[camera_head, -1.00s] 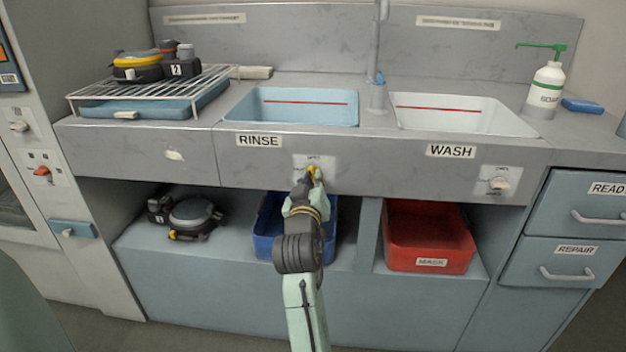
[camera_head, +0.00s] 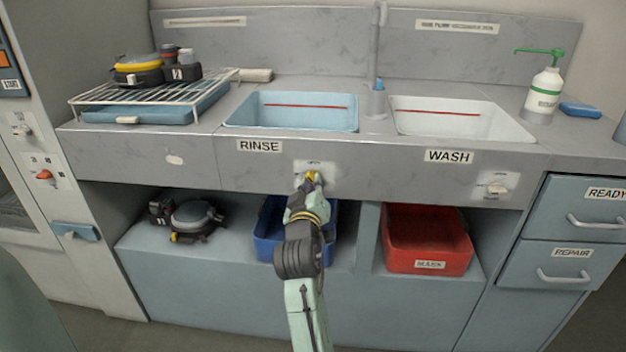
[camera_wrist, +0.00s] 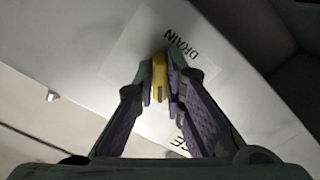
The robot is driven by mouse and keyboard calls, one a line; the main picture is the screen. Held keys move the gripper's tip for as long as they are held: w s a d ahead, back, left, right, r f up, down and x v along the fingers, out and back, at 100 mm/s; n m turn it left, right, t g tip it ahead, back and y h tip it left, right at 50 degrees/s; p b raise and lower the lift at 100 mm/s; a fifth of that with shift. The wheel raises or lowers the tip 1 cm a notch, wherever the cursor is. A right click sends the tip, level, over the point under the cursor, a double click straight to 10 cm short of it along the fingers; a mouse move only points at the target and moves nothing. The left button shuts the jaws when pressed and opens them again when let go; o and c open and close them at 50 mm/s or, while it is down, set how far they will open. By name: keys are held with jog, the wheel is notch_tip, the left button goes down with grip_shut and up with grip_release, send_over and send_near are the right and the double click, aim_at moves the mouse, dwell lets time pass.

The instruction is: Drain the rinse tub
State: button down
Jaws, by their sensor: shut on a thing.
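The rinse tub (camera_head: 290,122) is a light blue basin with a red line inside, set in the grey counter. A RINSE label (camera_head: 259,146) is on the counter front below it. A yellow drain knob (camera_wrist: 159,76) sits on a white plate (camera_head: 316,167) below the tub. My gripper (camera_head: 311,182) is at this knob, its fingers closed on both sides of it in the wrist view (camera_wrist: 160,88). The plate reads DRAIN in the wrist view; a second word is partly hidden by a finger. The knob's full shape is hidden by the fingers.
The white wash tub (camera_head: 455,118) has its own knob (camera_head: 496,190) at right. A blue bin (camera_head: 268,240) and red bin (camera_head: 428,240) stand on the shelf below. A wire rack (camera_head: 150,92) with gear is at left, a soap bottle (camera_head: 545,92) at right.

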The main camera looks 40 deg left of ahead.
jog(key=n+p, duration=0.3)
jog(key=n, duration=0.2)
jog(key=shift+d+r, duration=0.1)
jog(key=shift+n, duration=0.4)
jog(key=c, duration=1.7)
grip_release()
jog(key=shift+o, duration=0.2)
jog(key=v, duration=1.2)
